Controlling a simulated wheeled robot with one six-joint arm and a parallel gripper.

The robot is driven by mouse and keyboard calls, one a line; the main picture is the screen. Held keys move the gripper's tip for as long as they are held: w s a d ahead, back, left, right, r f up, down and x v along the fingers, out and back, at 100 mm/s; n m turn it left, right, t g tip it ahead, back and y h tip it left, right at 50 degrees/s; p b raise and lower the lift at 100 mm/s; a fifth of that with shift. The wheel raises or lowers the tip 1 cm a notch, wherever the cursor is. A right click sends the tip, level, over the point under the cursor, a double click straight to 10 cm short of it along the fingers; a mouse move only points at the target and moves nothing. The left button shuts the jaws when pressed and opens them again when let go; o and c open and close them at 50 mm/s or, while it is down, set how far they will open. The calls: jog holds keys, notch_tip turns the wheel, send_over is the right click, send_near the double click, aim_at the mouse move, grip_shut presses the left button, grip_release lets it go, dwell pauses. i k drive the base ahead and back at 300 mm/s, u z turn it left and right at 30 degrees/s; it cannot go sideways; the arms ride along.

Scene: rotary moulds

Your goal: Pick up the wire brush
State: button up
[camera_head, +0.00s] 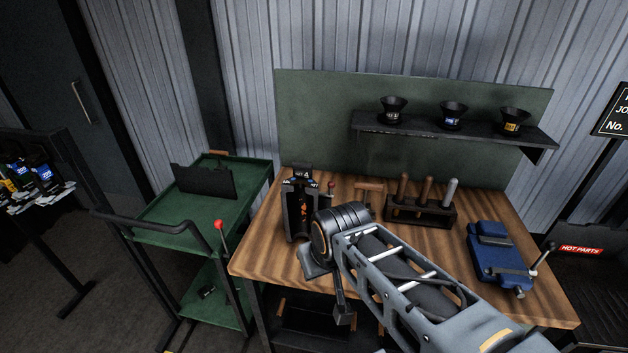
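I cannot pick out the wire brush for certain. A dark tool rack (419,212) stands on the wooden workbench (262,258) and holds upright tools with two brown handles (425,190) and one grey handle (450,191). Their lower ends are hidden in the rack. A T-shaped wooden piece (369,188) shows just left of the rack, partly behind my arm. My arm reaches in from the lower right, and its end hangs over the bench's front edge. My gripper (342,312) seems to point down there, dark and small; its fingers cannot be made out.
A black mould (299,208) marked 4 stands left of my arm's end, close to it. A blue vise (497,252) sits at the right. A shelf (455,132) behind holds three black funnels. A green cart (175,213) stands left of the bench.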

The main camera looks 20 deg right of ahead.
aim_at(398, 199)
jog(key=z, duration=0.75)
jog(key=k, duration=0.45)
jog(key=z, duration=0.35)
jog(key=i, duration=0.5)
jog(key=z, duration=0.05)
